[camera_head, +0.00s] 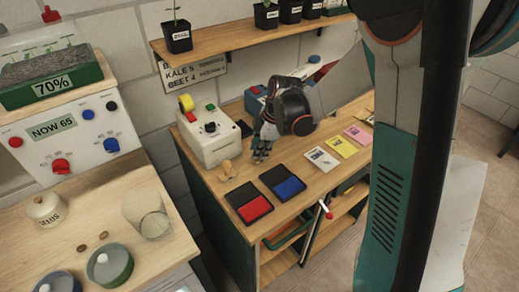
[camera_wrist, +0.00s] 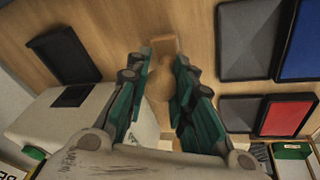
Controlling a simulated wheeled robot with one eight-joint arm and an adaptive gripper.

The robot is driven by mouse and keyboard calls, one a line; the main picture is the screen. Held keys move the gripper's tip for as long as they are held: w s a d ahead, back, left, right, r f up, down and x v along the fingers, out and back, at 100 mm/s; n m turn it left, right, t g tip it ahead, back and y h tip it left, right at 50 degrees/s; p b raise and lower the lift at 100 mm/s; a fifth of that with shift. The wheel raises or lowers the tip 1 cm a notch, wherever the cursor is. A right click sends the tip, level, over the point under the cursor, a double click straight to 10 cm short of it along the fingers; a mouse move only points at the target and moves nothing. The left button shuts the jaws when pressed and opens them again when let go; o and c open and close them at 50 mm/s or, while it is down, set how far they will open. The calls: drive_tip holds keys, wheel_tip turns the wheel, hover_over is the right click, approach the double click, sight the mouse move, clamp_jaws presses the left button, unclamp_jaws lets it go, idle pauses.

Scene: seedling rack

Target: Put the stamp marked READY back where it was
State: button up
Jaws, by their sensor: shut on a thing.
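My gripper (camera_head: 262,157) is low over the bench, right of the white device. In the wrist view its green-padded fingers (camera_wrist: 160,85) are shut on a wooden stamp (camera_wrist: 160,88), with a round knob and a block end. No marking on it can be read, so I cannot tell whether it says READY. In the head view the held stamp is hidden by the fingers. Small wooden stamp-like pieces (camera_head: 228,169) stand on the bench just left of my gripper. I cannot tell whether the held stamp touches the bench.
The open red ink pad (camera_head: 249,203) and blue ink pad (camera_head: 284,183) lie in front of my gripper. The white device (camera_head: 210,132) stands at left. Cards, including a yellow one (camera_head: 341,147), lie at right. A shelf (camera_head: 240,37) with potted seedlings is above.

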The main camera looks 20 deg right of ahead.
drive_tip(key=o, duration=0.8)
drive_tip(key=shift+f, duration=0.1)
drive_tip(key=shift+o, duration=0.2)
drive_tip(key=p+v, duration=0.4)
drive_tip(key=v, duration=0.8)
drive_tip(key=s+a+r+m+t+h, duration=0.1)
drive_tip(key=s+r+m, duration=0.3)
drive_tip(key=s+m, duration=0.4)
drive_tip(key=s+a+r+m+t+h, duration=0.1)
drive_tip(key=s+r+m+t, duration=0.2)
drive_tip(key=s+m, duration=0.5)
drive_tip(key=shift+s+a+r+t, duration=0.35)
drive_tip(key=shift+s+r, duration=0.45)
drive_tip(key=shift+s, duration=1.5)
drive_tip(key=shift+d, duration=0.1)
